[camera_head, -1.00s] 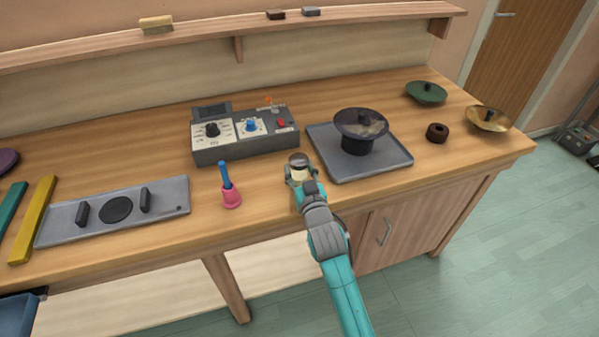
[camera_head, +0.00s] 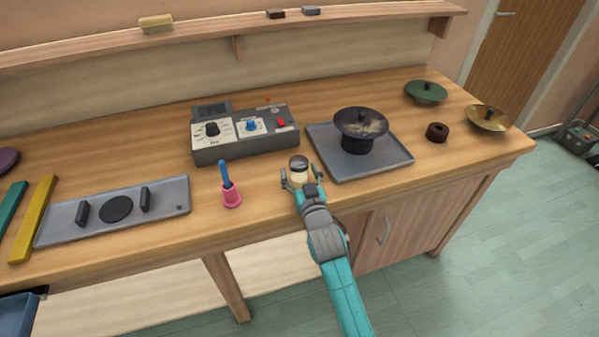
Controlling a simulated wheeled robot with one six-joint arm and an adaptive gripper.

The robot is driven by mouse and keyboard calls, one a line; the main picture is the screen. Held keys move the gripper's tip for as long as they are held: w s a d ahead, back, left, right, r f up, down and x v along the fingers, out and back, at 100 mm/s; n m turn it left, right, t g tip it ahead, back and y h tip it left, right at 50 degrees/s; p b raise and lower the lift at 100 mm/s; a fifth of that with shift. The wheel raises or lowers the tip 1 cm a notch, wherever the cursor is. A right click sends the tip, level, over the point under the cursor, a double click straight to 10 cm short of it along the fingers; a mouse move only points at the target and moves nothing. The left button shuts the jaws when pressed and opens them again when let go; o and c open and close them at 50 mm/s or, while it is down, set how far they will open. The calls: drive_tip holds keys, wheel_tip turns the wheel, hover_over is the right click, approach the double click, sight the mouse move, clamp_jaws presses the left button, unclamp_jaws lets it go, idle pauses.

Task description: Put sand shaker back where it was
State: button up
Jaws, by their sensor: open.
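The sand shaker (camera_head: 299,172) is a small cream jar with a dark grey domed lid. It stands upright on the wooden bench, near the front edge, between the grey control box and the front of the bench. My gripper (camera_head: 300,180) is open, with one finger on each side of the shaker. The fingers look apart from it. The shaker's lower part is partly hidden by my gripper.
A grey tray (camera_head: 382,166) with a dark dish on a stand (camera_head: 361,127) lies to the right. The control box (camera_head: 245,134) stands behind. A grey plate with two posts (camera_head: 170,200) lies further left.

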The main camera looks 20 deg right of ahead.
drive_tip(key=s, duration=1)
drive_tip(key=shift+s+a, duration=0.35)
drive_tip(key=shift+a, duration=0.05)
drive_tip(key=s+f+g+y, duration=0.1)
drive_tip(key=s+f, duration=0.3)
drive_tip(key=s, duration=1.2)
drive_tip(key=s+f+g, duration=0.1)
drive_tip(key=s+f, duration=0.3)
drive_tip(key=s, duration=1.2)
drive_tip(key=s+r+g, duration=0.1)
drive_tip(key=s+r, duration=0.2)
drive_tip(key=s, duration=0.7)
drive_tip(key=shift+d+r+n, duration=0.2)
drive_tip(key=shift+d+n, duration=0.1)
drive_tip(key=shift+d, duration=0.1)
